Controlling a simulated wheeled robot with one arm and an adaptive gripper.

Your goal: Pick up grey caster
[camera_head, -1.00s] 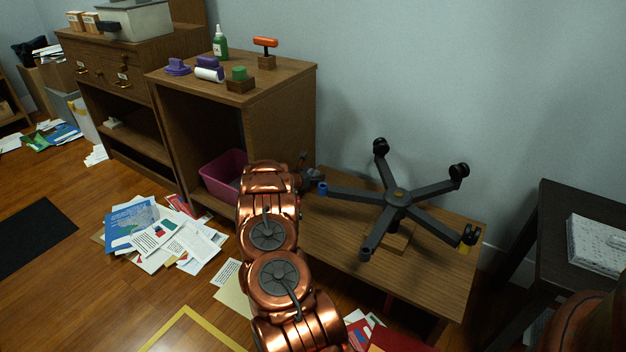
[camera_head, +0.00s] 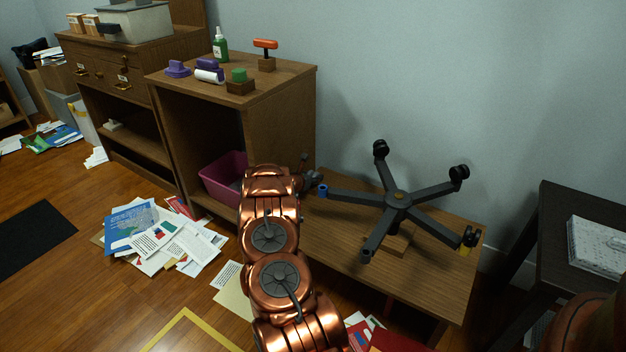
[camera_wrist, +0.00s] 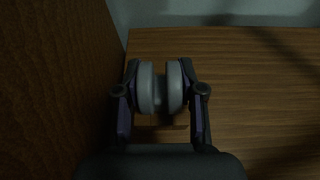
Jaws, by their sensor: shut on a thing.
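The grey caster (camera_wrist: 160,88) shows in the wrist view between the two fingers of my gripper (camera_wrist: 160,95), which is shut on it. It is a twin-wheel caster with two rounded grey wheels, just above or on the wooden bench top; I cannot tell which. In the head view my gripper (camera_head: 310,181) is beside the cabinet's right side, by the left end of the bench, and largely hides the caster. The dark five-legged chair base (camera_head: 398,199) stands on the bench to the right. Black casters (camera_head: 459,172) sit on some of its legs.
The bench (camera_head: 430,285) runs along the wall. The wooden cabinet (camera_head: 280,125) rises close to the left of my gripper, with stamps and a green bottle (camera_head: 220,42) on top. A pink bin (camera_head: 222,178) sits in its lower opening. Papers (camera_head: 160,235) litter the floor.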

